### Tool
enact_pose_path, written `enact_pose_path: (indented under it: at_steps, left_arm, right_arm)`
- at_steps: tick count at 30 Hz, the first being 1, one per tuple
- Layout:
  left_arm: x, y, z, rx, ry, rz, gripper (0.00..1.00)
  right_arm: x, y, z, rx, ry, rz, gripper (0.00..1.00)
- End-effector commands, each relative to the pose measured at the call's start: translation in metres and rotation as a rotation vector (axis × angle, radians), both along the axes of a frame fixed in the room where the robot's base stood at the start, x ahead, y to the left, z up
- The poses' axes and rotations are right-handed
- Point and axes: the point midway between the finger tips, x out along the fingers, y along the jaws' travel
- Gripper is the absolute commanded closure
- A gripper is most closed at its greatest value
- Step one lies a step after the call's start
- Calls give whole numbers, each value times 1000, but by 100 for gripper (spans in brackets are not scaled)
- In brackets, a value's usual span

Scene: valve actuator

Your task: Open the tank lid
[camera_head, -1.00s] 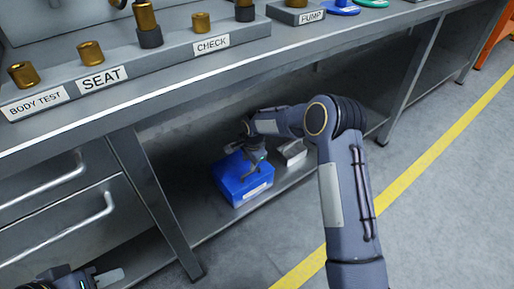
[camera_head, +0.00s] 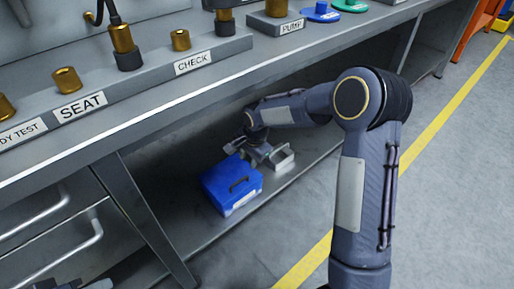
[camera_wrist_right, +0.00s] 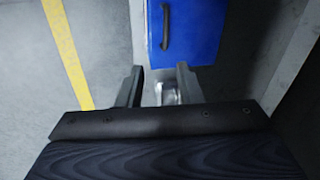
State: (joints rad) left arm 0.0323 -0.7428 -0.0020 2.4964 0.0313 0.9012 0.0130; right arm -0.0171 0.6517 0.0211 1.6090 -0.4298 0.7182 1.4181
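No tank lid can be clearly identified. A blue box (camera_head: 222,188) with a dark handle and a white label is on the lower shelf; it also shows at the top of the right wrist view (camera_wrist_right: 195,30). A small grey metal box (camera_head: 284,157) is to its right on the shelf. My right gripper (camera_head: 264,154) is low between the two, close to the grey box. In the right wrist view its fingers (camera_wrist_right: 160,76) are apart, with a shiny grey surface visible between them. My left gripper (camera_head: 78,284) barely shows at the bottom left edge.
The workbench (camera_head: 215,85) overhangs the lower shelf (camera_head: 190,232), with brass fittings and labelled blocks on top. A bench leg (camera_head: 150,220) and drawers (camera_head: 40,225) are left of the blue box. Open floor with a yellow line (camera_head: 425,135) lies right.

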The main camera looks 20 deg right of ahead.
Motion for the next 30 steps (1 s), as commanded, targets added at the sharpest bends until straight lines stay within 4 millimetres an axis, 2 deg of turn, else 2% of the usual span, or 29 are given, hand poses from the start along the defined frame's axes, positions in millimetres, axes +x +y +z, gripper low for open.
enact_pose_path:
  at_steps: [1,6,12,30]
  left_arm:
    - [0,0,4,0,0,0,64]
    - [0,0,10,0,0,0,64]
    - [0,0,13,0,0,0,64]
    - [0,0,14,0,0,0,64]
  right_arm:
    - [-5,-3,12,0,-7,14,67]
    - [-18,-10,38,-3,-24,64,67]
    - [-29,-14,55,-5,-36,104,67]
    - [-32,-15,59,-5,-40,117,67]
